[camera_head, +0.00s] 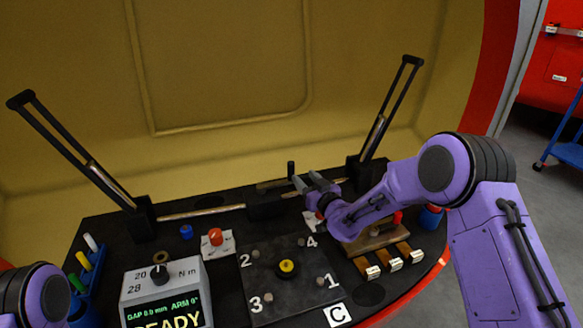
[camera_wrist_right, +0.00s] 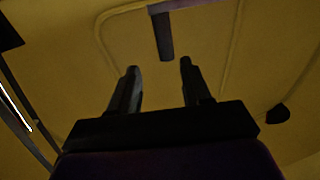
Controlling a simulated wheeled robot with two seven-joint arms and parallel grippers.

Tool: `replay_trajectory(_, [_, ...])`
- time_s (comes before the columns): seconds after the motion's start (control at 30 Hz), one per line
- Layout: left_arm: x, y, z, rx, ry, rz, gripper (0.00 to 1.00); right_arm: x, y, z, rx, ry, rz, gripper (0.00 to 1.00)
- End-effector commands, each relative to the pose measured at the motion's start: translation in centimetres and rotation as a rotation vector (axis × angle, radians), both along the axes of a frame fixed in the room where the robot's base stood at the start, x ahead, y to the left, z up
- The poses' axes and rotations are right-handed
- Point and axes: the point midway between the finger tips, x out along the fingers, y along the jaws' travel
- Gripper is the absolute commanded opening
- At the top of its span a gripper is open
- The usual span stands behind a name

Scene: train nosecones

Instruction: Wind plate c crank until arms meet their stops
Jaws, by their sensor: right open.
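The black plate (camera_head: 258,302) bears a white "C" label (camera_head: 337,314), numbers 1 to 4 and a yellow-capped centre. The crank (camera_head: 291,170) has a short upright black handle on the rod behind the plate. Two black arms, the left (camera_head: 68,147) and the right (camera_head: 391,101), rise tilted outward from blocks at the rod's ends. My right gripper (camera_head: 310,179) is open just right of the crank handle. In the right wrist view, a dark upright piece, probably the handle (camera_wrist_right: 162,34), stands beyond my open fingers (camera_wrist_right: 159,68), apart from them. My left gripper is out of view.
A grey readout box (camera_head: 165,290) stands at the front left, with a marker rack (camera_head: 88,265) beside it. A red knob (camera_head: 215,237) and blue cap (camera_head: 186,232) sit behind. Wooden-based levers (camera_head: 388,262) are at right. The curved yellow shell (camera_head: 230,60) closes the back.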

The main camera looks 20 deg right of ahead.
Motion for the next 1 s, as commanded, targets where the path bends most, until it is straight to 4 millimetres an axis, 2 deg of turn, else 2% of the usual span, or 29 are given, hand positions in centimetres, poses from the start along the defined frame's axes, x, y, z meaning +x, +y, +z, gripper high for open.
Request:
replay_trajectory(0.1, [0.0, 0.0, 0.3, 0.0, 0.0, 0.0, 0.66, 3.0, 1.1, 0.1, 0.001, -0.002, 0.008, 0.48])
replay_trajectory(0.3, [0.0, 0.0, 0.3, 0.0, 0.0, 0.0, 0.66, 6.5, 1.8, 0.0, 0.0, 0.0, 0.008, 0.48])
replay_trajectory(0.5, [0.0, 0.0, 0.3, 0.0, 0.0, 0.0, 0.66, 7.8, 1.9, 0.0, 0.002, 0.001, 0.006, 0.48])
replay_trajectory(0.7, [0.0, 0.0, 0.3, 0.0, 0.0, 0.0, 0.66, 7.8, 1.8, 0.0, 0.002, 0.001, 0.004, 0.48])
replay_trajectory(0.73, [0.0, 0.0, 0.3, 0.0, 0.0, 0.0, 0.66, 7.8, 1.8, 0.0, 0.002, 0.001, 0.004, 0.45])
replay_trajectory(0.87, [0.0, 0.0, 0.3, 0.0, 0.0, 0.0, 0.66, 7.8, 1.8, 0.0, 0.002, 0.001, 0.004, 0.03])
replay_trajectory(1.0, [0.0, 0.0, 0.3, 0.0, 0.0, 0.0, 0.66, 7.7, 1.8, 0.0, 0.002, 0.001, 0.003, 0.0])
